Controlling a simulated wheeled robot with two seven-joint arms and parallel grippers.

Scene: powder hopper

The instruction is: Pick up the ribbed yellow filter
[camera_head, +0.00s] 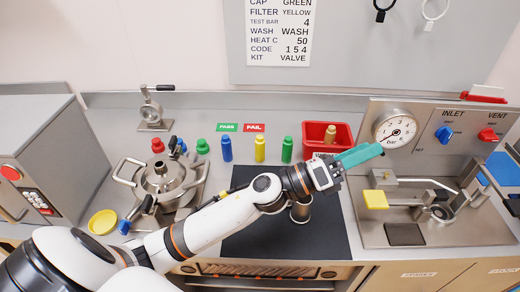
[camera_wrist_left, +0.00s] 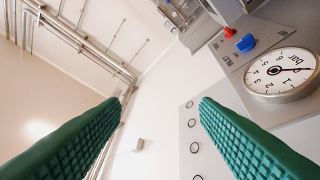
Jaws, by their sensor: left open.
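The yellow filter (camera_head: 260,149) stands upright at the back of the counter, between a blue one (camera_head: 226,149) and a green one (camera_head: 287,150). It is too small to make out its ribs clearly. My left gripper (camera_head: 362,155) is well to its right, above the counter near the gauge, with its teal fingers pointing right. In the left wrist view its two green textured fingers (camera_wrist_left: 160,108) are spread apart with nothing between them. The filter does not show in that view. My right gripper is not in view.
A red bin (camera_head: 313,138) holding a tan item stands right of the green filter. The gauge panel (camera_head: 420,116) and valve fixture (camera_head: 400,236) are at right. A steel hopper (camera_head: 163,180) and yellow dish (camera_head: 103,222) are at left. My left arm crosses the dark mat (camera_head: 330,243).

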